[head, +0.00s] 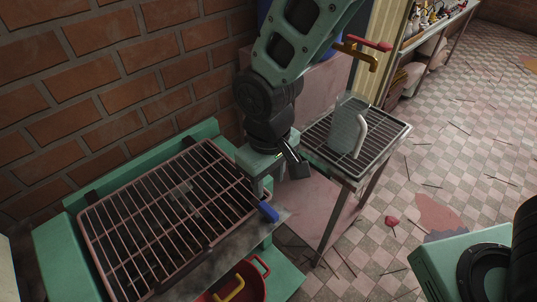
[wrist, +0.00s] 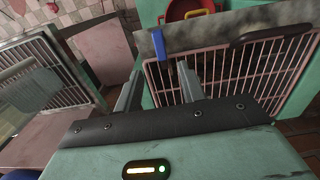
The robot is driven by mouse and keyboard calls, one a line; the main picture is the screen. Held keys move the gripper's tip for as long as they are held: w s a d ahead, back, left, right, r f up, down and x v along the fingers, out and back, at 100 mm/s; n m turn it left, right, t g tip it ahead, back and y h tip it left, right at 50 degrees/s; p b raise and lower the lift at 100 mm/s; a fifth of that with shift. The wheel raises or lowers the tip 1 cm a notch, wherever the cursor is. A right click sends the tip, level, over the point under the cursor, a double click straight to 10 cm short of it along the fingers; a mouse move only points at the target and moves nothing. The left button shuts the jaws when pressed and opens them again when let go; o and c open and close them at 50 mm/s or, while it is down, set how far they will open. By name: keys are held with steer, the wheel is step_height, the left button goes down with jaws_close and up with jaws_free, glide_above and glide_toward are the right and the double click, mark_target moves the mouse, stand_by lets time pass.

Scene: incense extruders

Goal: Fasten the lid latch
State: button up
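A green machine (head: 53,238) stands at lower left in the head view, topped by a pinkish barred lid (head: 143,177). The lid lies flat on it. A small blue latch (head: 268,212) sits at the lid's near right corner, by a grey metal plate (head: 272,229). The blue latch also shows in the wrist view (wrist: 159,43), beyond and between my fingertips. My gripper (head: 265,186) is just above and behind the latch in the head view. In the wrist view my gripper (wrist: 160,73) has its fingers apart with nothing between them. It looks clear of the latch.
A metal rack table (head: 395,129) with a glass jug (head: 345,125) stands to the right of the arm. A brick wall (head: 130,55) is behind. A red pot (head: 237,290) with a yellow handle is below the machine's front. The tiled floor at right is mostly open.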

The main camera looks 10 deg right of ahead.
step_height(320, 180, up, 7)
stand_by(0.3)
steer(key=shift+r, duration=0.1)
steer(key=s+d+r, duration=0.2)
steer(key=s+d, duration=0.6)
steer(key=s, duration=0.3)
steer(key=shift+s+r+n+y, duration=0.2)
steer(key=shift+r+n+y, duration=0.1)
steer(key=shift+n, duration=0.1)
